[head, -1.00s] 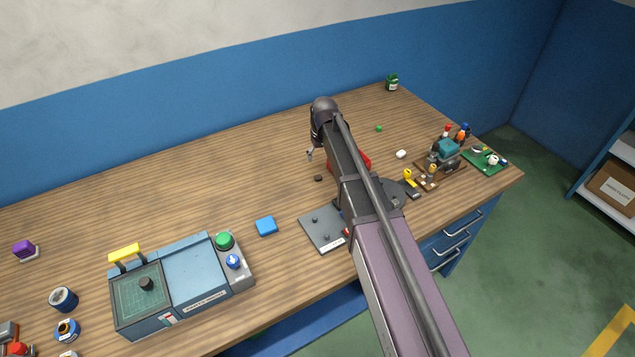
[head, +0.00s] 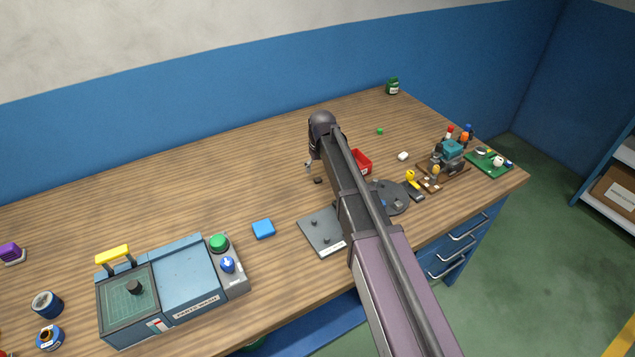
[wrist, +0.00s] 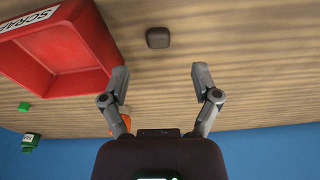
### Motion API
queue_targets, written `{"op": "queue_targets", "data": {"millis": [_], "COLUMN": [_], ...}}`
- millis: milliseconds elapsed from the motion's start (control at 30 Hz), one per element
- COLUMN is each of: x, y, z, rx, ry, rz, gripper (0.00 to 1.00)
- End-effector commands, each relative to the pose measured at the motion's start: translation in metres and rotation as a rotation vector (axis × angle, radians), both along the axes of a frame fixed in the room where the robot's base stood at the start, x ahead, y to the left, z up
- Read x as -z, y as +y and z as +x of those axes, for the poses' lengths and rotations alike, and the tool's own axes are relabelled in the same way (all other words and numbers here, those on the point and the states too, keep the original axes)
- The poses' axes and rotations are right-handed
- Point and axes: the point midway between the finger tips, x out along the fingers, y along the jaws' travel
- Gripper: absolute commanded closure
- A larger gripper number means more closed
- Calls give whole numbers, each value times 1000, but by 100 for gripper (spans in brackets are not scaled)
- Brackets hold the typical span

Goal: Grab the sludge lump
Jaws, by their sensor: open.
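A small dark lump (head: 318,181), which looks like the sludge lump, lies on the wooden bench near my gripper (head: 308,167). In the wrist view the dark lump (wrist: 158,38) sits on bare wood beyond my fingertips, roughly centred between them. My gripper (wrist: 160,75) is open and empty, its two fingers spread apart. The lump is apart from both fingers. In the head view my arm hides part of the gripper.
A red scrap bin (wrist: 75,45) stands close to the left of the lump in the wrist view; it also shows beside my arm (head: 363,162). A grey plate (head: 318,235), a blue block (head: 263,229) and a parts-wash box (head: 185,280) stand nearer. The bench left of the lump is clear.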

Motion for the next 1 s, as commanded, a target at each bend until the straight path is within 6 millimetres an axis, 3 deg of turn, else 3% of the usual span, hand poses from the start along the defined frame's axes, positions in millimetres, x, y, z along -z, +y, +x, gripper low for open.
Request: {"op": "queue_targets", "data": {"millis": [367,1000], "x": [5,49], "y": [0,1], "z": [0,5], "rx": [0,0], "ry": [0,0], "rz": [0,0], "gripper": [20,20]}}
